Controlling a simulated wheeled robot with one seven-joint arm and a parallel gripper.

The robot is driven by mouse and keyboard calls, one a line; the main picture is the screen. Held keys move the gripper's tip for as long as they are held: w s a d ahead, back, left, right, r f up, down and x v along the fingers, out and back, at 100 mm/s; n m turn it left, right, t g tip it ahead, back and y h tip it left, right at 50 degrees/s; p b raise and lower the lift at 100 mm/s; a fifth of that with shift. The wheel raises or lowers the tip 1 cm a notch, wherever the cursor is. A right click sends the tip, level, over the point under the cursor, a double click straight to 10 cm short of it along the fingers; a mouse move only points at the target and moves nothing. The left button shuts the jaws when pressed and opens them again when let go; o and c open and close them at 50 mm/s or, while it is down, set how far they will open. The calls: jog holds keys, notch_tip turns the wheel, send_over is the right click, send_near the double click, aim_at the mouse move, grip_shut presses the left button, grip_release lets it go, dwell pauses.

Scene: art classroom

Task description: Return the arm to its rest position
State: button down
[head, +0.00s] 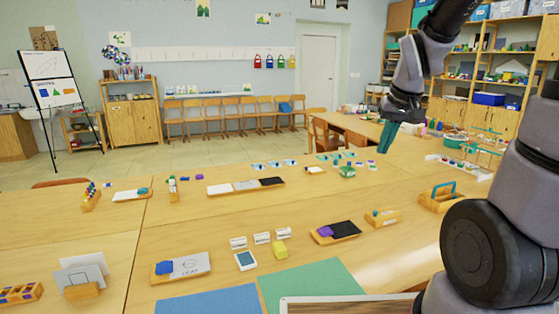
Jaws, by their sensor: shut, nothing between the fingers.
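My arm comes in from the right side of the head view and bends at the top right. My gripper (387,138) hangs from it, fingers pointing down, above the far right part of the wooden table (190,225). Its teal fingers are together with nothing between them. It is apart from the things on the table below.
Shelves (490,75) stand behind my arm. Bare tabletop lies between the items.

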jog(key=s+a+r+m+t+y, duration=0.1)
jog(key=s+r+m+t, duration=0.1)
jog(key=s+r, duration=1)
jog(key=shift+s+a+m+t, duration=0.3)
jog(key=shift+s+a+t, duration=0.1)
jog(key=shift+s, duration=0.15)
